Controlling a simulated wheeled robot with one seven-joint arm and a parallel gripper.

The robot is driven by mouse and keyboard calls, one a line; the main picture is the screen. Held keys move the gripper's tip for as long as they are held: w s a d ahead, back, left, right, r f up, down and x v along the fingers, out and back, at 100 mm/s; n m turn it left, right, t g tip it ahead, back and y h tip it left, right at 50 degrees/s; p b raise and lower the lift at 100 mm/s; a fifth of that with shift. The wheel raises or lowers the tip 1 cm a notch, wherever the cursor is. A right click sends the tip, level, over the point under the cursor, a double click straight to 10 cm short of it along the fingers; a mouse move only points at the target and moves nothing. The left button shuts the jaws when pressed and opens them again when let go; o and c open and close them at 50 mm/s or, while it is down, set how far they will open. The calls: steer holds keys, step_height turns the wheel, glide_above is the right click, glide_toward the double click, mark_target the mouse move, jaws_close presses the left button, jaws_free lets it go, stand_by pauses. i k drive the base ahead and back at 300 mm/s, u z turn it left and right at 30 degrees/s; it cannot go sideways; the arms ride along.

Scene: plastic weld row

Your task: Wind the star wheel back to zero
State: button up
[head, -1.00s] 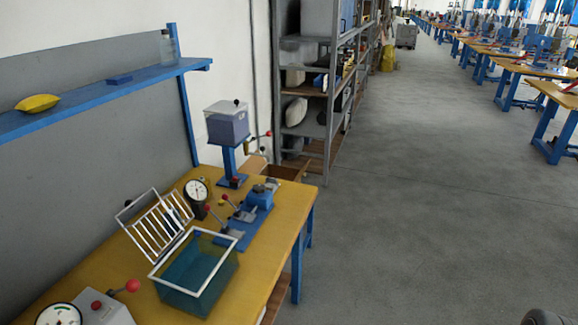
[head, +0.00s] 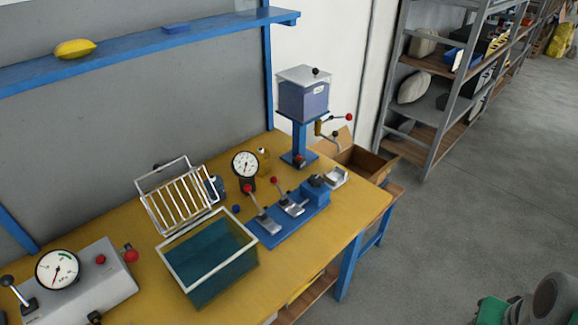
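No part is clearly readable as a star wheel. The likeliest is a small hub with ball-ended spokes (head: 333,127), one ball red, on the right side of the blue post machine (head: 298,140) at the back of the bench. Its spokes are small, and I cannot read any zero mark. A round black-rimmed dial gauge (head: 245,164) stands on the bench left of the post; its scale is too small to read. My gripper is not in view; only a grey rounded part, likely of my arm, shows at the lower right.
The yellow bench (head: 345,222) holds a blue clamp fixture (head: 276,226), a teal tank (head: 207,262), a white wire rack (head: 180,200) and a grey gauge box (head: 92,283). A blue shelf (head: 120,58) hangs above. A metal rack (head: 440,100) stands right; the floor before it is open.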

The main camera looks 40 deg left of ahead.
mark_target(315, 181)
steer(key=u, duration=0.95)
steer(key=i, duration=0.95)
steer(key=u, duration=0.95)
